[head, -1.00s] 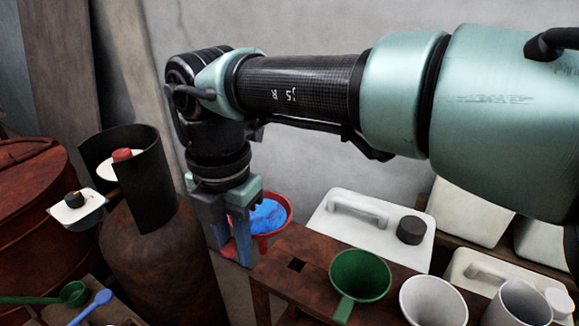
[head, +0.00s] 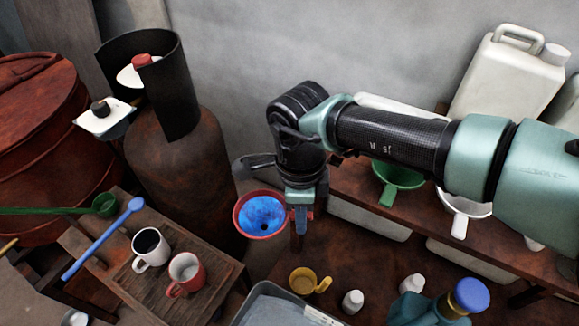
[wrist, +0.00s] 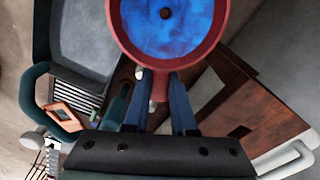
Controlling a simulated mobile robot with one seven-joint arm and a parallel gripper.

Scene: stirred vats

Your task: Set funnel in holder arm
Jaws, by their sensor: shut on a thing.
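A red funnel (head: 262,214) with a mottled blue inside is held at its side by my gripper (head: 300,225). In the wrist view the red funnel (wrist: 166,62) is at the top, its round mouth facing the camera, with a dark hole in the middle. The funnel is in the air, beside the left end of the rusty shelf. I cannot make out the holder arm for certain in either view.
A rusty shelf (head: 346,190) holds a green funnel (head: 397,174) and a white one (head: 464,202). A wooden stool (head: 207,240) carries two mugs. A yellow cup (head: 305,281) and small bottles stand lower down.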

